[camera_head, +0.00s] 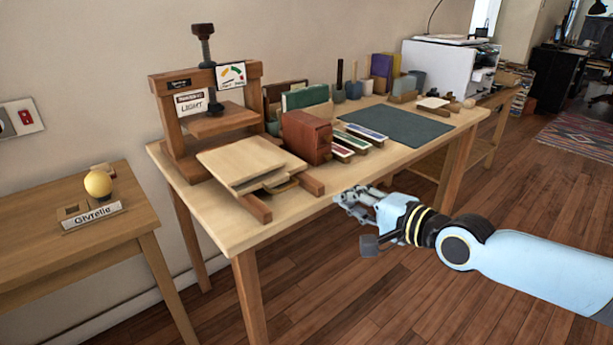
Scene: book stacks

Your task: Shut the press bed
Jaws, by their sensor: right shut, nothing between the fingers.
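The wooden press (206,100) stands on the left end of the work table, with its dark screw above the top beam. Its pale bed (241,160) is pulled out toward the front on two wooden rails, clear of the upper platen (222,119). My right gripper (345,199) is shut and empty, in front of the table's front edge, to the right of the bed and below it. It is apart from the bed. My left gripper is not in view.
A red-brown block (307,137) stands close to the bed's right side, with narrow coloured trays (353,143) beside it. A dark green mat (397,125) lies further right. A side table (60,235) with a yellow ball (98,184) is at left. Floor in front is clear.

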